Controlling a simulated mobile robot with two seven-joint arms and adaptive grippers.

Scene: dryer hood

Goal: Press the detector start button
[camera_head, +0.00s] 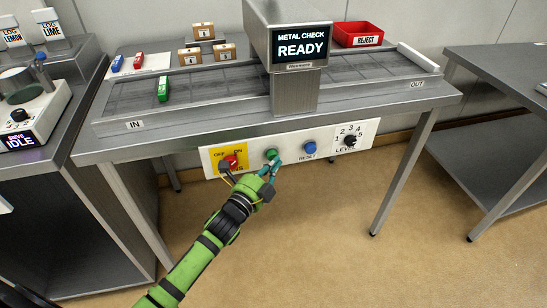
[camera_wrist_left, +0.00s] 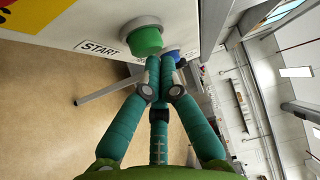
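The green start button (camera_head: 271,154) sits on the white control panel (camera_head: 328,148) along the front of the metal detector. In the left wrist view the green button (camera_wrist_left: 147,40) stands out from a grey ring beside the label START. My left gripper (camera_head: 273,166) is at the button, with its teal fingers drawn together and nothing between them. In the left wrist view the fingertips (camera_wrist_left: 160,66) are just below the button; I cannot tell whether they touch it. The detector's screen (camera_head: 300,45) reads METAL CHECK READY. My right gripper is not in view.
On the same panel are a red switch (camera_head: 230,162) on a yellow OFF/ON plate, a blue button (camera_head: 310,148) and a black level knob (camera_head: 350,140). A green item (camera_head: 163,88) lies on the belt at the IN side. A red reject bin (camera_head: 358,34) stands behind.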

